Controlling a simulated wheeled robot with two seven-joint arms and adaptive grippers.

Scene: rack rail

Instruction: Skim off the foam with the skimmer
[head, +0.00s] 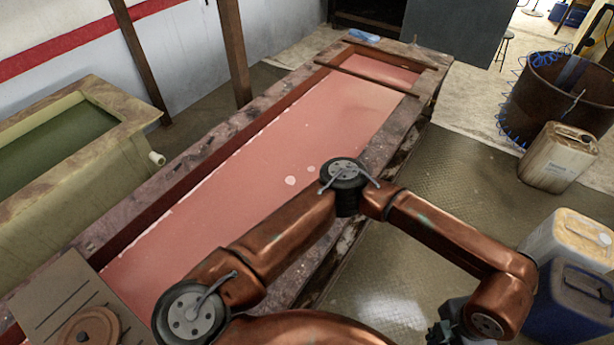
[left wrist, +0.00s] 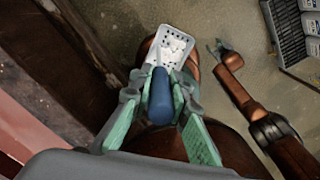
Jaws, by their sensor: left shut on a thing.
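In the left wrist view my left gripper (left wrist: 160,100) is shut on the blue handle of the skimmer (left wrist: 168,48). The skimmer's pale perforated pan points away from the fingers, with white bits that look like foam on it. The pan is over the floor side, apart from the tank. In the head view the long tank (head: 228,128) holds pink liquid, with two small round foam patches (head: 291,180) near its middle and thin pale foam along its left edge. My right gripper (left wrist: 219,48) shows small in the left wrist view; its jaw opening is unclear.
My copper arm crosses the tank's near right side. A second tank (head: 140,110) with dark green liquid stands left. A rusty drum (head: 520,112), a stained canister (head: 558,157), a white container (head: 565,238) and a blue container (head: 568,308) stand right. Floor between is clear.

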